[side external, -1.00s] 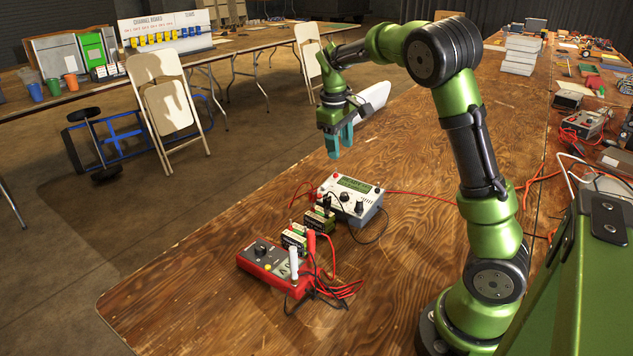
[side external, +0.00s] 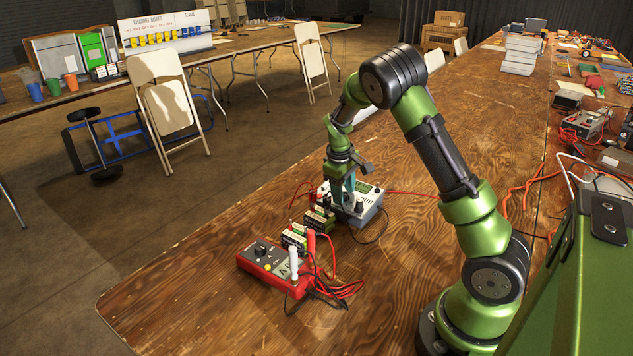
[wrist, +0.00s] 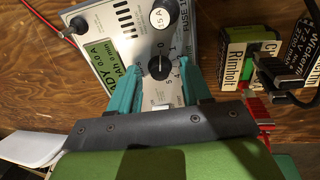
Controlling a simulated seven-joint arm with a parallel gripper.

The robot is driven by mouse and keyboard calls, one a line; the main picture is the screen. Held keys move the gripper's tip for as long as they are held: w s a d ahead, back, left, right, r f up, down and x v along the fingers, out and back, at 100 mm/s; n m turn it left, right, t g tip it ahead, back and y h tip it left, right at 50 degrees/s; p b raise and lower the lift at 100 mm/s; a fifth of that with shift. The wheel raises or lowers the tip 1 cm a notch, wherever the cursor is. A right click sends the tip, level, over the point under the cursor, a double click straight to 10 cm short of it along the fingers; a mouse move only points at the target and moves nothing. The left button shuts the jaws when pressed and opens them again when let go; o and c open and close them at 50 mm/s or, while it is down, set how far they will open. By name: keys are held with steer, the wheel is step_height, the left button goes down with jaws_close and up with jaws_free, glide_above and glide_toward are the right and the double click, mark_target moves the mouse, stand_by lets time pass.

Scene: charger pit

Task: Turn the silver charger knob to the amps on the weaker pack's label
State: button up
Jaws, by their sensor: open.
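The silver-grey charger (side external: 362,211) stands on the table.
A round part marked "15 A" (wrist: 163,18) by the word "FUSE" is on the charger's face. A red meter (side external: 270,268) with probes and red leads (side external: 345,288) lies nearer the front. Dark cables run to the packs.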

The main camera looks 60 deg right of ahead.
steer(key=shift+c, duration=0.3)
jaws_close()
steer(key=shift+m, duration=0.3)
steer(key=m, duration=1.2)
steer(key=shift+m, duration=2.6)
